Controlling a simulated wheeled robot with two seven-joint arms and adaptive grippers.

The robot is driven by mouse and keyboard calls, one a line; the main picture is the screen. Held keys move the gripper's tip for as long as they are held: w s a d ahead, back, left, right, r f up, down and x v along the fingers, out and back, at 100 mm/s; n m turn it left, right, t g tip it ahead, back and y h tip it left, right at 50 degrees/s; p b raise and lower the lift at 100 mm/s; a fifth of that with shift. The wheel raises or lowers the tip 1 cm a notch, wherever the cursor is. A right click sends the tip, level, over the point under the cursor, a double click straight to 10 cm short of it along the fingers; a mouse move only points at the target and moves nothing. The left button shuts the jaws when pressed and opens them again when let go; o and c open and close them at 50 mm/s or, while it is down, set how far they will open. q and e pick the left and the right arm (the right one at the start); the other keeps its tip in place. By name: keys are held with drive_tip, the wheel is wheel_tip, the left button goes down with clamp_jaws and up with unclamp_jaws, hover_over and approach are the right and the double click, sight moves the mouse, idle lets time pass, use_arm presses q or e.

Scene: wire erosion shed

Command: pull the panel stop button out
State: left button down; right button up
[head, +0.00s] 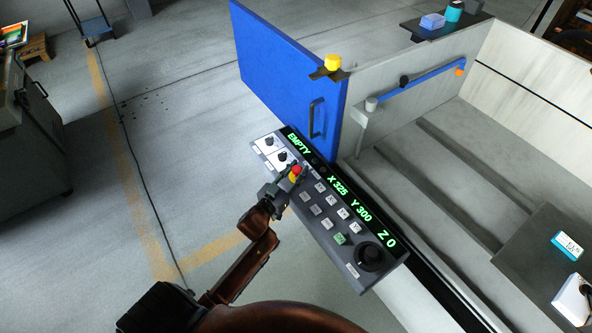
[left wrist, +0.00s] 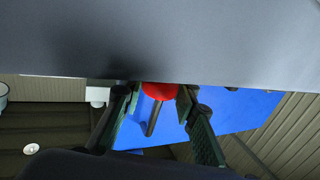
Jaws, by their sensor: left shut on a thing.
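The panel stop button (head: 296,171) is a red mushroom head with yellow beside it, on the left half of the grey control panel (head: 325,238). My left gripper (head: 290,178) reaches it from below and is shut on it. In the left wrist view the red button (left wrist: 158,91) sits between the two dark fingers of the left gripper (left wrist: 160,97), at the grey panel's edge. The fingers partly hide the button, and its travel cannot be judged. My right gripper is not in view.
White push buttons (head: 325,210), a green one (head: 341,239) and a black dial (head: 370,256) sit close by on the panel. A green-lit display strip (head: 342,190) runs along its far edge. The blue door (head: 285,70) stands behind. Open floor lies left.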

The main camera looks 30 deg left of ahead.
use_arm(q)
drive_tip(key=shift+r, duration=0.3)
drive_tip(key=c, duration=1.6)
unclamp_jaws()
drive_tip(key=shift+o, duration=0.4)
drive_tip(key=shift+f, duration=0.1)
drive_tip(key=s, duration=1.2)
